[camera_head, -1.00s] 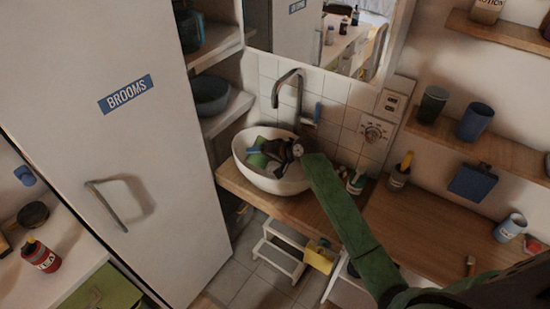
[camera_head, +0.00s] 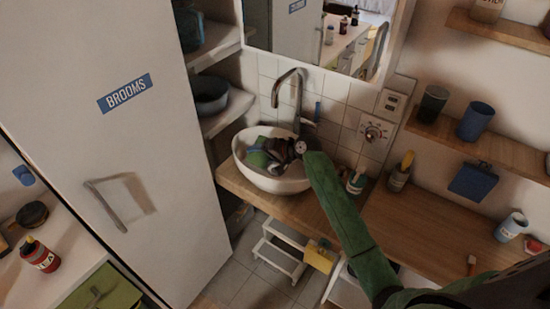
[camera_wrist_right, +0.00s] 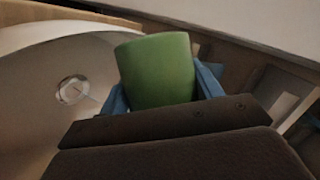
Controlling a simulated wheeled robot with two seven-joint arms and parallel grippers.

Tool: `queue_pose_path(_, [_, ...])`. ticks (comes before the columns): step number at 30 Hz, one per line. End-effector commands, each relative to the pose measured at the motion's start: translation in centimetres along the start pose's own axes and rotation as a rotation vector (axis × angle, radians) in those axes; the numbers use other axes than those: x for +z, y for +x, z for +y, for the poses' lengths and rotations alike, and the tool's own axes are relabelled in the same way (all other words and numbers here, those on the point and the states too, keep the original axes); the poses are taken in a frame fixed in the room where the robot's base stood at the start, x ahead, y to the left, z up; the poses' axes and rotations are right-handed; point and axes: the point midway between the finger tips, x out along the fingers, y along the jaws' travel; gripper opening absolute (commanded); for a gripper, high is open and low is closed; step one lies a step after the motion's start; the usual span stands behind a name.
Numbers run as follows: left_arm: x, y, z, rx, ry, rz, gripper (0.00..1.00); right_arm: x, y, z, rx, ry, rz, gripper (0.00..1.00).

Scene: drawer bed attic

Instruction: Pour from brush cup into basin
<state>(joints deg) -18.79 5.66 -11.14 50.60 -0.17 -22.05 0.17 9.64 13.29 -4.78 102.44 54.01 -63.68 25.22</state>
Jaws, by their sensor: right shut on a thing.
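The brush cup (camera_wrist_right: 157,72) is a plain green cup, held between the blue fingers of my right gripper (camera_wrist_right: 165,92) in the right wrist view. In the head view the cup (camera_head: 257,158) shows partly behind my dark gripper (camera_head: 270,153), over the white basin. The basin (camera_head: 270,182) is a round bowl on the wooden counter; its inside and drain show in the right wrist view (camera_wrist_right: 40,110). The cup's mouth and contents are hidden. A thin pale streak shows near the drain; I cannot tell what it is. My left gripper is not in view.
A curved metal faucet (camera_head: 293,88) stands behind the basin. A white cabinet marked BROOMS (camera_head: 125,190) is at the left. Bottles (camera_head: 399,172) stand on the counter to the right. A white step stool (camera_head: 280,255) is below the basin.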

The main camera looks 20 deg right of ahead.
Motion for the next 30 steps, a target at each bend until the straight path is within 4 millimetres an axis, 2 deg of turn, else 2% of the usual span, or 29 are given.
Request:
queue_pose_path(5, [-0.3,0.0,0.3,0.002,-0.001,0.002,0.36,0.0,0.0,0.0,-0.009,0.020,-0.008,0.35])
queue_pose_path(17, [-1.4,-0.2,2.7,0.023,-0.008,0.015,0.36,-0.1,-0.1,-0.1,-0.024,0.056,-0.025,0.35])
queue_pose_path(30, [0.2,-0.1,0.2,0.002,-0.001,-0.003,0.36,-0.3,-0.2,-0.3,-0.041,0.098,-0.044,0.35])
